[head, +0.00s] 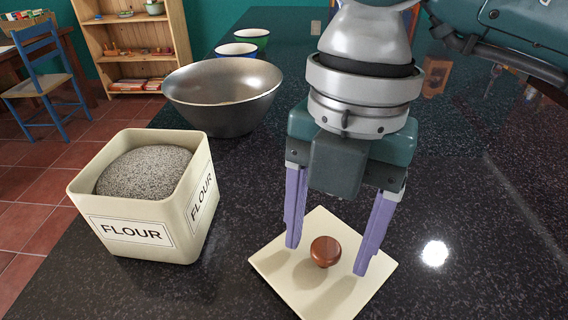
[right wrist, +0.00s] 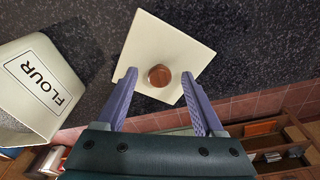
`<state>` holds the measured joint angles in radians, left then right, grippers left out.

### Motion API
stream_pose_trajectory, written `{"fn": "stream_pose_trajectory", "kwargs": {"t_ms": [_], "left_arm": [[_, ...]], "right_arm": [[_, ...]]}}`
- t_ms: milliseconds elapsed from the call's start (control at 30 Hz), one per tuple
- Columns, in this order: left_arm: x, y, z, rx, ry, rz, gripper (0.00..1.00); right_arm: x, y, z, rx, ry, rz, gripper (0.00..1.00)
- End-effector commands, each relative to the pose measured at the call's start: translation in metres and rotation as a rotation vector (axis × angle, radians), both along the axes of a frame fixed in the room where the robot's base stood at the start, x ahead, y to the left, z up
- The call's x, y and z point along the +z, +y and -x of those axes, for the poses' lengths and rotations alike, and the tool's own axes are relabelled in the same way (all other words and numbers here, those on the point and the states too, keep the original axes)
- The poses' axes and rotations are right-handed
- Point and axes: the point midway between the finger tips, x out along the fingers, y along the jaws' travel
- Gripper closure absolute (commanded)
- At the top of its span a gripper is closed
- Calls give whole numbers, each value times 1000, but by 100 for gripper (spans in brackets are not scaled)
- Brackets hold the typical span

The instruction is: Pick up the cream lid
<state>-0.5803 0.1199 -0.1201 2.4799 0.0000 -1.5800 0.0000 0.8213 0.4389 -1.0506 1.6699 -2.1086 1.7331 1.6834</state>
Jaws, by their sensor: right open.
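The cream lid (head: 338,290) is a flat square plate with a round brown wooden knob (head: 325,251). It lies on the dark counter at the front, to the right of the flour tin. It also shows in the right wrist view (right wrist: 150,38), with its knob (right wrist: 159,76) between my fingers. My right gripper (head: 327,260) is open above the lid, with its purple fingers on either side of the knob and apart from it. I cannot tell whether the fingertips touch the lid. My left gripper is not in view.
An open cream flour tin (head: 130,233) with grey speckled contents stands to the left of the lid. A large metal bowl (head: 226,112) is behind it, with two small cups (head: 237,50) further back. The counter right of the lid is clear.

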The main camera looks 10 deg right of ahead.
Motion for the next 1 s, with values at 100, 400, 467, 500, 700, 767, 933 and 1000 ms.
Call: {"fn": "stream_pose_trajectory", "kwargs": {"t_ms": [100,400,467,500,700,767,933,1000], "left_arm": [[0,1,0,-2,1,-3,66],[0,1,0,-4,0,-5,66],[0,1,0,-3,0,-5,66],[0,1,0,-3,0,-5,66],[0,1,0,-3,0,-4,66],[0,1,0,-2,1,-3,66],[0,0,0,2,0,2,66],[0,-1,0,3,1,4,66]], "right_arm": [[0,0,0,0,0,0,36],[1,0,0,0,0,-1,70],[1,0,0,0,0,-1,76],[1,0,0,0,0,-1,81],[1,0,0,0,0,-1,100],[1,0,0,0,0,-1,100],[1,0,0,0,0,-1,100],[1,0,0,0,0,-1,100]]}}
